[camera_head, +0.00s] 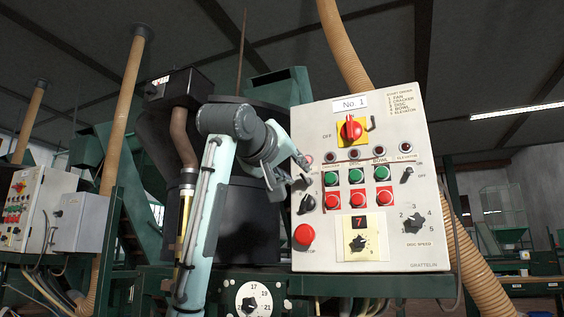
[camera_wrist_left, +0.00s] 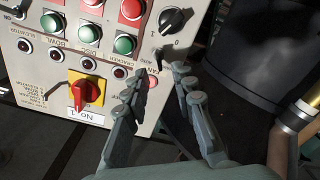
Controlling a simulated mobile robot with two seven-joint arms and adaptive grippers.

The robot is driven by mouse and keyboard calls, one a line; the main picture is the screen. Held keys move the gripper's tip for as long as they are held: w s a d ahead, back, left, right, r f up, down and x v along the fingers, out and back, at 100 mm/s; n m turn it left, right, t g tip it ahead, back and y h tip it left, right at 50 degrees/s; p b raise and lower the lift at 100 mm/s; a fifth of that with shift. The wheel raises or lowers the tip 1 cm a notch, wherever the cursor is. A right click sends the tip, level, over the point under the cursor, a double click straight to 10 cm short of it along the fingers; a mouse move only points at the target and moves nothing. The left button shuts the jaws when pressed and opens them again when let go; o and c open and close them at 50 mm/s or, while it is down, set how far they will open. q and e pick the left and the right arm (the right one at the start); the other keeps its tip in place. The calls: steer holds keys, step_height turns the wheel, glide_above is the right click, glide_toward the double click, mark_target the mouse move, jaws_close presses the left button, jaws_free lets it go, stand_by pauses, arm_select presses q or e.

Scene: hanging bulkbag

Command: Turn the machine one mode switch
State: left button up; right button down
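The machine one control panel (camera_head: 341,255), a light plate labelled "No. 1", fills the right middle of the head view. A black rotary switch (camera_head: 307,204) sits at its left edge. My left gripper (camera_head: 287,172) is just off the panel's left edge, above that switch in the head view. My right gripper is not in view.
The panel also carries a red-on-yellow main switch (camera_head: 352,129), green and red buttons, a red stop button (camera_head: 305,235) and a disc speed knob (camera_head: 416,222). A dark drum (camera_wrist_left: 262,45) stands beside the panel. Another panel (camera_head: 27,207) stands far left.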

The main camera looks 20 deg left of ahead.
arm_select(q)
steer(key=s, duration=0.8)
steer(key=shift+w+a, duration=0.1)
